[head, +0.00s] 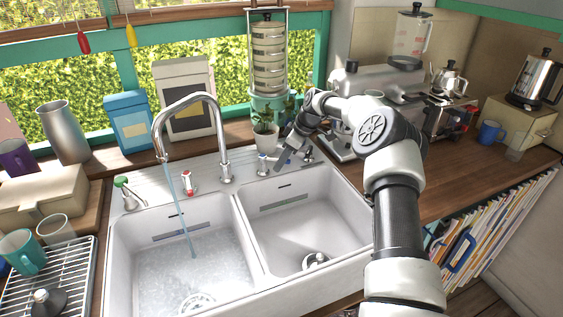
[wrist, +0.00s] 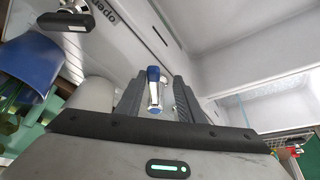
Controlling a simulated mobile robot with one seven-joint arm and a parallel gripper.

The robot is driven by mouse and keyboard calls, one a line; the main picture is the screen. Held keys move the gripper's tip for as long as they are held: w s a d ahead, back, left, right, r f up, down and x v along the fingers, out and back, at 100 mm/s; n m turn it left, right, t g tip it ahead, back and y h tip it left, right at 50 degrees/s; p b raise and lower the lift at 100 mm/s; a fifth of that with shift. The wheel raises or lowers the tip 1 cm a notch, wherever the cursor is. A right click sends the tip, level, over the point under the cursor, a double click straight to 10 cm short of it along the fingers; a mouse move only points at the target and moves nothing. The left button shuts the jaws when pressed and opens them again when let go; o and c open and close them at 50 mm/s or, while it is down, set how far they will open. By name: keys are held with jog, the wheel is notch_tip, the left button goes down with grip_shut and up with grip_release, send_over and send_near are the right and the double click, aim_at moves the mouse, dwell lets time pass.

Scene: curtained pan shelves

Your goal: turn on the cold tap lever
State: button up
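The cold tap lever (head: 262,164) is a small chrome lever with a blue mark, on the sink's back ledge right of the spout. It also shows in the wrist view (wrist: 153,88), its blue-capped end between my fingers. My gripper (head: 285,158) is at the back edge of the right basin, just right of the lever. In the wrist view its two dark fingers (wrist: 157,92) are apart, one on each side of the lever, with visible gaps. The chrome spout (head: 190,103) pours a stream of water into the left basin.
A red-marked tap (head: 188,180) and a green-marked tap (head: 126,192) stand left along the ledge. A potted plant (head: 265,138) stands close behind the cold tap. The white double sink (head: 262,270) lies in front; its right basin is empty. A coffee machine (head: 385,85) is at right.

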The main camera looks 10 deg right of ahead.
jog(key=shift+s+d+r, duration=0.1)
jog(key=shift+d+r, duration=0.05)
jog(key=shift+r, duration=0.2)
jog(key=shift+r, duration=0.1)
jog(key=p+v, duration=0.2)
jog(key=v, duration=0.4)
dwell(0.4)
